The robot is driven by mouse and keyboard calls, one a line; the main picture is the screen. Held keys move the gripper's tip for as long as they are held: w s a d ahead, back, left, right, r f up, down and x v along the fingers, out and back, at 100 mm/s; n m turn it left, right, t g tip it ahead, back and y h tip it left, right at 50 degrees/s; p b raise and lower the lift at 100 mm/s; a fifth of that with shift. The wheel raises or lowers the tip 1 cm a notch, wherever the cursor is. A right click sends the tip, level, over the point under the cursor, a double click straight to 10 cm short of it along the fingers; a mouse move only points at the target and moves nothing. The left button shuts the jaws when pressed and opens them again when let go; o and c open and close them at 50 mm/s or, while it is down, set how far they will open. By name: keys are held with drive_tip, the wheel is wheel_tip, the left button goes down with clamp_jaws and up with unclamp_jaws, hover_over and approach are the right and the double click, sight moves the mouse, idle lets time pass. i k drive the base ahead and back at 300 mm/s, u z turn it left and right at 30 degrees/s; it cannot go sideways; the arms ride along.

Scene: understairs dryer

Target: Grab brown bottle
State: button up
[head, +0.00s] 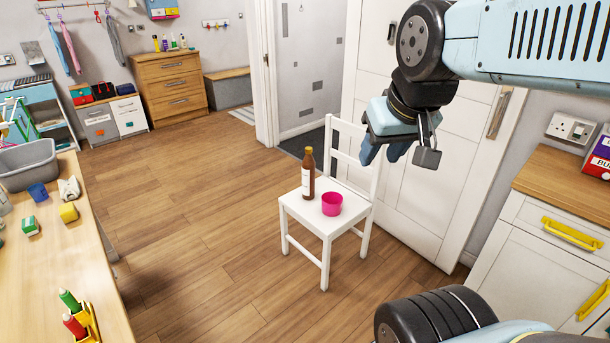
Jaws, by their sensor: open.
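The brown bottle (308,181) stands upright on the seat of a white chair (350,201). It has a pale label and a yellow-orange cap. A pink cup (332,204) stands on the same seat, just right of the bottle and nearer to me. My gripper (399,160) is at the upper right in the head view, raised and pointing down. It is open, and no object shows between its fingers. It is apart from the bottle, to its right in the picture. It overlaps the white door behind and partly covers the chair's back.
A wooden table (60,265) at left holds a grey tub (27,165), small blocks and colored pegs. A wooden-topped cabinet (560,235) stands at right. A brown drawer unit (172,86) is at the back. The floor left of the chair is clear.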

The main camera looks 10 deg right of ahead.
sight(308, 168)
drive_tip(key=u, duration=0.1)
drive_tip(key=i, duration=1.5)
drive_tip(key=z, duration=0.35)
